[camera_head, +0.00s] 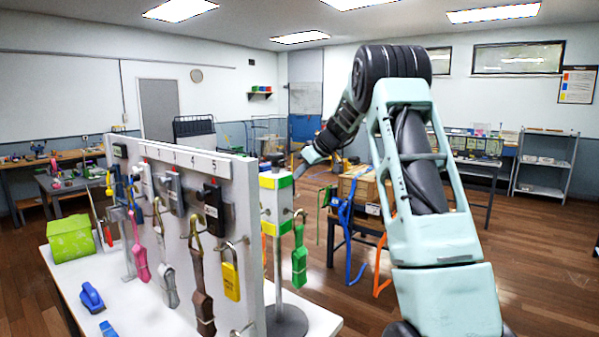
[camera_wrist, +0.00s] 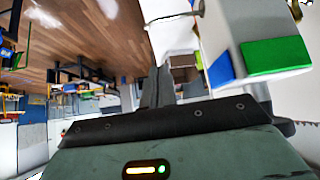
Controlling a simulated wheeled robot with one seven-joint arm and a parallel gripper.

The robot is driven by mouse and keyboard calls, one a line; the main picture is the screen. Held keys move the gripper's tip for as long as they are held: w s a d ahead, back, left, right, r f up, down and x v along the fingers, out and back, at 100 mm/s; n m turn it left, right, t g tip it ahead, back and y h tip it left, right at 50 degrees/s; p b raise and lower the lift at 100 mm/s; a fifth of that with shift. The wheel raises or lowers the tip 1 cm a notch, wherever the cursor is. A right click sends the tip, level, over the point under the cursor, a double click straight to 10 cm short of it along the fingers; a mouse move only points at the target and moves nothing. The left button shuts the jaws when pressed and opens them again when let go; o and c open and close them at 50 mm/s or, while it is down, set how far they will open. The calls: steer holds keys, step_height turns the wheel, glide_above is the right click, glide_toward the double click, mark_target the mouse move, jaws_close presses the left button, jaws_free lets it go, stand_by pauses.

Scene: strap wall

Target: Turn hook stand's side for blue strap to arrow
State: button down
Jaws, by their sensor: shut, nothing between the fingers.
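The hook stand (camera_head: 273,208) is a white block with green and yellow bands on a grey pole and a round dark base, just right of the strap wall. A green strap (camera_head: 299,256) hangs from its hook on the right. The stand's head fills the upper right of the wrist view (camera_wrist: 238,25), with a green and a blue patch. A blue strap (camera_head: 346,222) hangs farther back by a table; I cannot tell what holds it. My gripper (camera_head: 299,172) is by the stand's top, its tip small and partly unclear; its shut, empty fingers (camera_wrist: 155,88) show left of the block. I cannot make out an arrow.
The numbered strap wall (camera_head: 249,215) stands on a white table (camera_head: 130,318), with several straps and padlocks on its hooks. A green box (camera_head: 70,238) and a blue object (camera_head: 91,298) are on the table. Behind the stand are cardboard boxes (camera_head: 362,187) and an orange strap (camera_head: 382,265).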

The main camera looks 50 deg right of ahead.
steer(key=d+p+x, duration=0.1)
steer(key=p+x, duration=0.3)
steer(key=x, duration=0.3)
steer(key=s+p, duration=0.1)
steer(key=s+f, duration=0.1)
steer(key=s, duration=0.1)
steer(key=shift+s+a+p, duration=0.2)
steer(key=shift+s+p, duration=0.15)
steer(key=shift+s+f+b, duration=0.1)
steer(key=shift+b, duration=0.3)
